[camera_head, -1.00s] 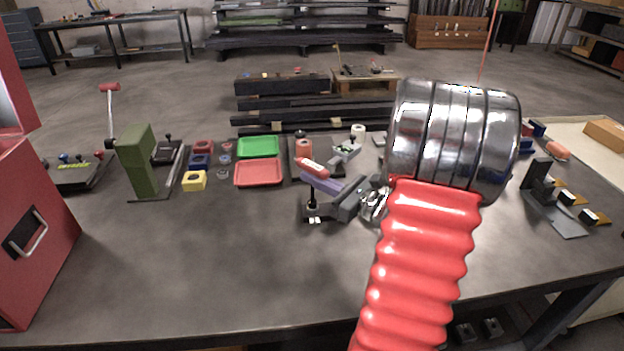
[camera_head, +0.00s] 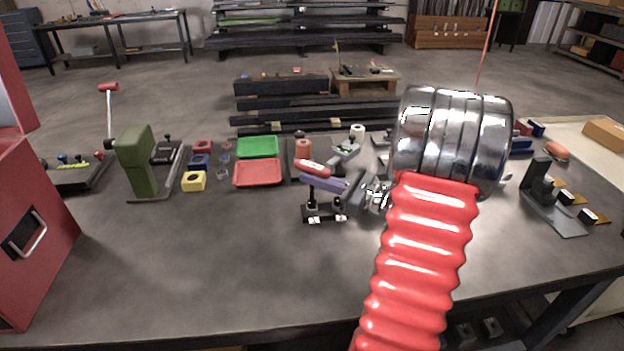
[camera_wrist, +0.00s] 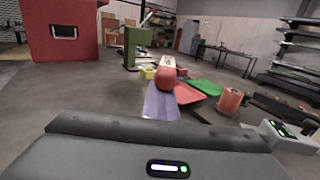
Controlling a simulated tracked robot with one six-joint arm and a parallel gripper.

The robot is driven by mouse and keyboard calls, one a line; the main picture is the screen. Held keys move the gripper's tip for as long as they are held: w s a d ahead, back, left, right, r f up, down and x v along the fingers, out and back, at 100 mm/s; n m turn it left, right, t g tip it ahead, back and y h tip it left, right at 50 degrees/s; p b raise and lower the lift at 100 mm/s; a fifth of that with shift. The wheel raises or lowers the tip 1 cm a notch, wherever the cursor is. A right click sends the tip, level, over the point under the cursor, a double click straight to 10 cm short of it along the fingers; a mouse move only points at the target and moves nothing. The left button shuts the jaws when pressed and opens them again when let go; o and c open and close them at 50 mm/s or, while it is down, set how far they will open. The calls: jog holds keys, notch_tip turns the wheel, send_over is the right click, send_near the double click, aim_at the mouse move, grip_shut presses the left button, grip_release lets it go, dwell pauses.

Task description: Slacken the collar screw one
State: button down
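A small fixture stands on the bench in the head view, with a black base (camera_head: 325,214), two dark upright posts or screws and white marks in front. Above it are a purple body (camera_head: 326,184) and a red cylinder with a pale band (camera_head: 313,168). The wrist view also shows the purple body (camera_wrist: 160,103) and the red cylinder (camera_wrist: 168,72) straight ahead. I cannot tell which part is the collar screw one. My grey gripper (camera_head: 358,193) is just right of the fixture, close to the purple body. Whether they touch is unclear; its fingers are not clearly visible.
A green tray (camera_head: 258,147) and a red tray (camera_head: 258,173) lie behind left, beside coloured blocks. A green post stand (camera_head: 137,160) and a red cabinet (camera_head: 30,230) stand left. A dark bracket (camera_head: 545,190) stands right. The front bench is clear.

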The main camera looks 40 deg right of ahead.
aim_at(313, 166)
jog(key=shift+n+g+y, duration=0.5)
jog(key=shift+n+y, duration=0.3)
jog(key=shift+y, duration=0.3)
jog(key=shift+d, duration=0.1)
jog(key=shift+n+g+y, duration=0.7)
jog(key=shift+n+y, duration=0.1)
jog(key=shift+y, duration=0.3)
jog(key=shift+m+t+h, duration=0.3)
jog(key=shift+h, duration=0.1)
jog(key=shift+r, duration=0.1)
jog(key=shift+r, duration=2.6)
jog(key=w+a+r+m+t+h, duration=0.1)
jog(key=w+a+m+t+h, duration=0.2)
jog(key=w+a+m+h, duration=0.2)
jog(key=shift+w+a+r+h, duration=0.15)
jog(key=shift+a+r+h, duration=0.25)
jog(key=shift+a+h, duration=0.85)
